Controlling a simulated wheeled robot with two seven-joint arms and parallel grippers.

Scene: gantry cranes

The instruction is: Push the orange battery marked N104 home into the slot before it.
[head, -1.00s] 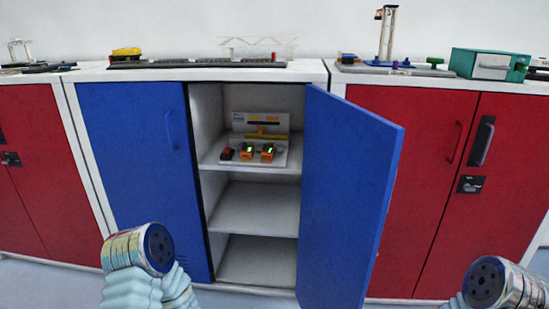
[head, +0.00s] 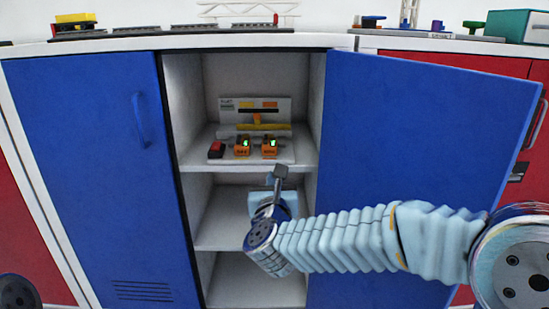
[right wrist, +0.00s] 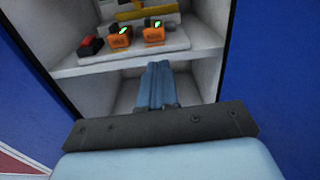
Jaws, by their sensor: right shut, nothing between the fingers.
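Two orange batteries with green lights sit side by side on a white charger board (head: 285,156) on the upper shelf of the open blue cabinet: a left battery (head: 242,148) and a right battery (head: 270,148). Their markings are too small to read, so I cannot tell which is N104. In the right wrist view the left battery (right wrist: 119,36) and right battery (right wrist: 153,33) show ahead of my fingers. My right gripper (head: 280,172) is shut and empty, just below and in front of the shelf edge, apart from the batteries. My left gripper is not in view.
A red block (head: 216,149) lies left of the batteries. A yellow bar (head: 262,127) runs behind them. The right blue door (head: 410,140) stands open beside my right arm; the left door (head: 90,170) is closed. The shelf edge (head: 200,169) lies close above my gripper.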

